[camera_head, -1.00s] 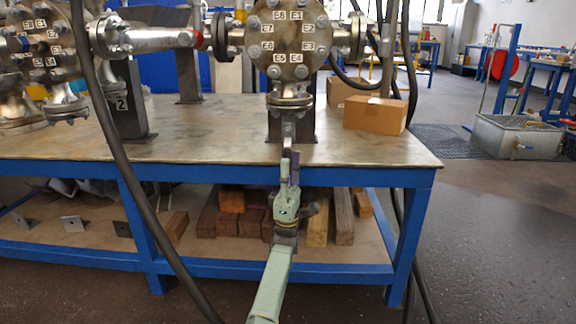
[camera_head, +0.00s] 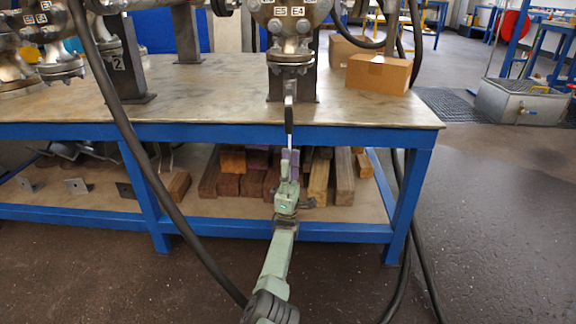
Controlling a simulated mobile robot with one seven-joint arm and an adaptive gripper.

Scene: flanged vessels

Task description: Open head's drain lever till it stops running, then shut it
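The flanged head (camera_head: 290,15) is cut off by the top of the view, with a short flanged drain neck (camera_head: 290,58) below it. A lever (camera_head: 289,115) with a pale metal upper part and a dark handle extends down the picture from the neck, across the bench's front edge. My gripper (camera_head: 289,154) is at the handle's lower end, its purple fingers close together. I cannot tell whether it touches the handle or whether the fingers are open or shut. No running liquid can be made out.
The blue-framed bench (camera_head: 220,110) carries a cardboard box (camera_head: 379,73) to the right and another flanged vessel (camera_head: 60,68) at left. Wooden blocks (camera_head: 228,184) lie on the lower shelf. A dark hose (camera_head: 130,142) crosses the left foreground.

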